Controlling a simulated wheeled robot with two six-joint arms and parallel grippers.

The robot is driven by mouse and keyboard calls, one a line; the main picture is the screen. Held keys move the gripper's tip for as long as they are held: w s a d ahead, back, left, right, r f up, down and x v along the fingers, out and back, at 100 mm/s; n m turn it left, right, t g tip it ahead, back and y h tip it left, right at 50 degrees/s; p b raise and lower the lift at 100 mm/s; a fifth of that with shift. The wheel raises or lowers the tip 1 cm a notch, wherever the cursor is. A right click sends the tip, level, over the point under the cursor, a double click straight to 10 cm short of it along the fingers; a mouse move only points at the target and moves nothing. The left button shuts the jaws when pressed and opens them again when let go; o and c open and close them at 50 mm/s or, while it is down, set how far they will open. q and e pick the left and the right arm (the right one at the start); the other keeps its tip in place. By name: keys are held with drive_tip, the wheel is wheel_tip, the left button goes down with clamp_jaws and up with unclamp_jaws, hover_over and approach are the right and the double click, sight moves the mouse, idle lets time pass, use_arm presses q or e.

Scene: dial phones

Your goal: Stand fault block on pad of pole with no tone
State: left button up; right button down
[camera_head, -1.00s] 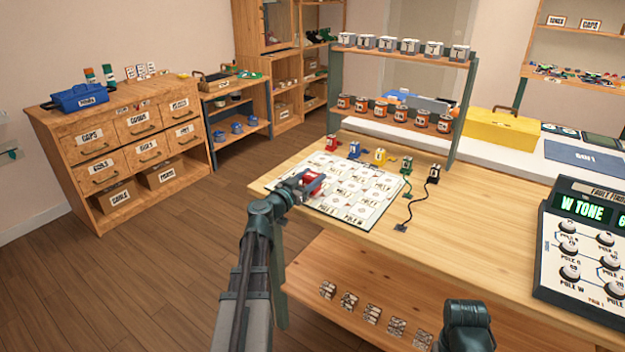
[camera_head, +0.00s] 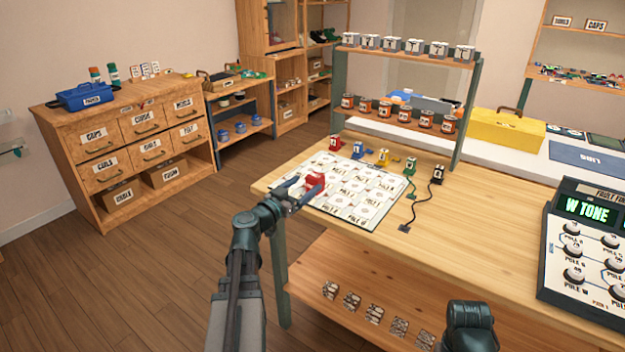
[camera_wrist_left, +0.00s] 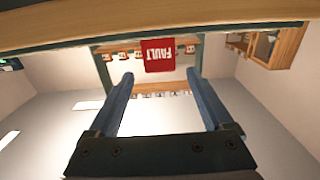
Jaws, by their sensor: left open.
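The red fault block (camera_head: 315,181) stands on the white mat of printed pole pads (camera_head: 345,198), toward its left edge. I cannot tell exactly which pad is under it. My left gripper (camera_head: 293,193) is open and empty, just left of the block. In the left wrist view the red block (camera_wrist_left: 158,55), lettered FAULT, shows upside down beyond and between the open fingertips (camera_wrist_left: 160,78). My right gripper is out of view; only a dark part of that arm shows.
Several small coloured plug blocks (camera_head: 384,157) stand along the mat's back edge, two with black cords. A two-tier rack (camera_head: 405,130) of tins stands behind them. Patterned blocks (camera_head: 375,314) sit on the lower shelf.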

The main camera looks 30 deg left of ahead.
use_arm(q)
drive_tip(key=s, duration=0.6)
drive_tip(key=shift+a, duration=0.25)
